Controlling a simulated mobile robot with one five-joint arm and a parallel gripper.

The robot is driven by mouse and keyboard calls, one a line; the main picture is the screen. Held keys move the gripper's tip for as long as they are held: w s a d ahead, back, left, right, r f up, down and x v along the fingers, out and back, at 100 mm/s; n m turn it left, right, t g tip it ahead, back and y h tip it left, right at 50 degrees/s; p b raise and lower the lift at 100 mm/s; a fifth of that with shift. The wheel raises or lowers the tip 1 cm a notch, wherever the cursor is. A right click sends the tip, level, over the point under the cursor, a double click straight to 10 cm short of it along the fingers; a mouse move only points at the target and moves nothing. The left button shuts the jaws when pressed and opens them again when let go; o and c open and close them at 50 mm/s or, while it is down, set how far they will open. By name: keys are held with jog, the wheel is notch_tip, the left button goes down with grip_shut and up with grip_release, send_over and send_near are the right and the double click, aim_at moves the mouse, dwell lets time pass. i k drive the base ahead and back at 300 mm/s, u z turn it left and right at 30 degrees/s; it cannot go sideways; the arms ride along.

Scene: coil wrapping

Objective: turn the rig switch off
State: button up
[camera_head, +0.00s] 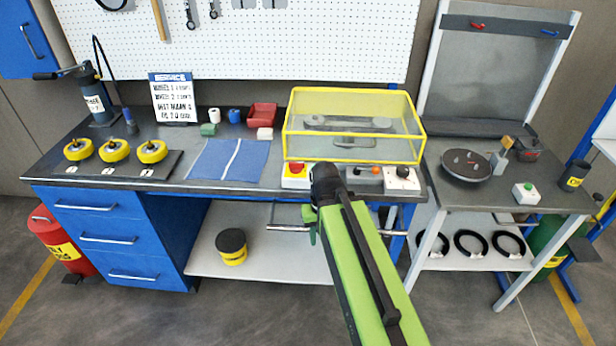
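The rig is a belt and pulleys under a clear cover with a yellow frame (354,91) on the blue bench. Along the bench's front edge stand a red button on a yellow and white box (295,170), a small orange knob (376,171) and a white box with a black knob (401,181). No label shows which is the rig switch, and its position is too small to read. My green arm reaches up to the bench edge. My gripper (326,180) is between the red button and the orange knob; the wrist hides its fingers and part of the panel.
A blue mat (228,160), yellow wheels (150,152) and a sign (174,98) occupy the bench's left side. The right table (482,195) holds a dark disc (466,164) and a green button box (526,193). A lower shelf (285,262) lies below the bench.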

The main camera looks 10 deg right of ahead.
aim_at(295, 167)
jog(key=z, duration=0.15)
jog(key=k, duration=0.5)
jog(key=u, duration=1.35)
jog(key=i, duration=1.1)
jog(key=z, duration=1.7)
